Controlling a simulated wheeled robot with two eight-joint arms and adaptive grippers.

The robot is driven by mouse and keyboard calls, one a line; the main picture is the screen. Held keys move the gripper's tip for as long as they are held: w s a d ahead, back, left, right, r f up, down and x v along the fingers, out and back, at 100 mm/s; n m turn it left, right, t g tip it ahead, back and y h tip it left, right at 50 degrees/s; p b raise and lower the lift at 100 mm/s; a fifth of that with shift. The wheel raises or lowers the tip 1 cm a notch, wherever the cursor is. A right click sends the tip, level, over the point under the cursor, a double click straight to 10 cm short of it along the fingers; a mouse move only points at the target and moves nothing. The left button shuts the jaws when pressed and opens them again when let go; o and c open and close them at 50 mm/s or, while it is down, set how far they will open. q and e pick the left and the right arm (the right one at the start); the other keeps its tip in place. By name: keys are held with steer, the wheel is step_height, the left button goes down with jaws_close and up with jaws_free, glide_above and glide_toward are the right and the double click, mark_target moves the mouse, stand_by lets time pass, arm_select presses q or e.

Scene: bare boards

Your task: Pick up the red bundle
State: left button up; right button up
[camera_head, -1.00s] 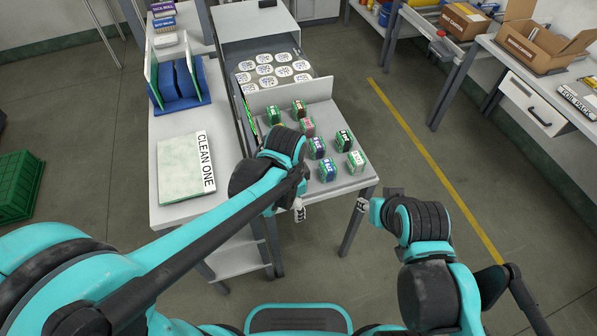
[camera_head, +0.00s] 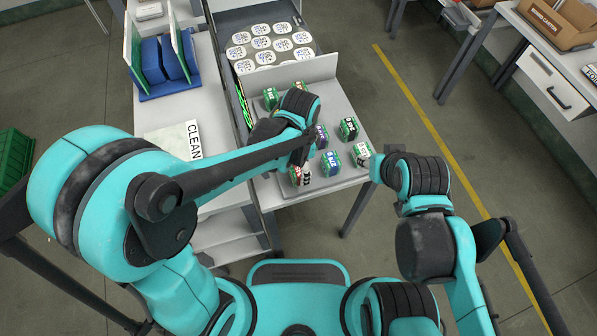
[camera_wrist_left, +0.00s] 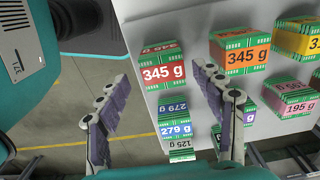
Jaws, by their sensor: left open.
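The red bundle (camera_wrist_left: 163,68) is a green-and-white pack with a red "345 g" label, near the tray's edge in the left wrist view. In the head view only a bit of the red bundle (camera_head: 295,177) shows at the front left of the tray, mostly behind my left wrist. My left gripper (camera_wrist_left: 160,74) is open and empty, its fingertips to either side of the red bundle in the picture; how far above it they are I cannot tell. In the head view my left gripper (camera_head: 305,173) is largely hidden by its arm. My right arm's end (camera_head: 385,168) is right of the tray; its fingers are not discernible.
Close by are an orange-label bundle (camera_wrist_left: 240,57), a blue-label bundle (camera_wrist_left: 177,130), a pink-label bundle (camera_wrist_left: 295,97) and a yellow-label bundle (camera_wrist_left: 310,38). An upright panel (camera_head: 290,75) stands behind the tray (camera_head: 340,105). A blue rack (camera_head: 165,85) stands at the left.

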mark_target(298, 169)
arm_select(q)
steer(key=f+b, duration=0.1)
steer(key=f, duration=0.1)
steer(key=f+b, duration=0.1)
steer(key=f, duration=0.1)
steer(key=shift+w+a+f, duration=0.2)
steer(key=shift+f, duration=0.15)
steer(key=shift+r, duration=0.1)
steer(key=c, duration=1.4)
steer(key=shift+c, duration=0.2)
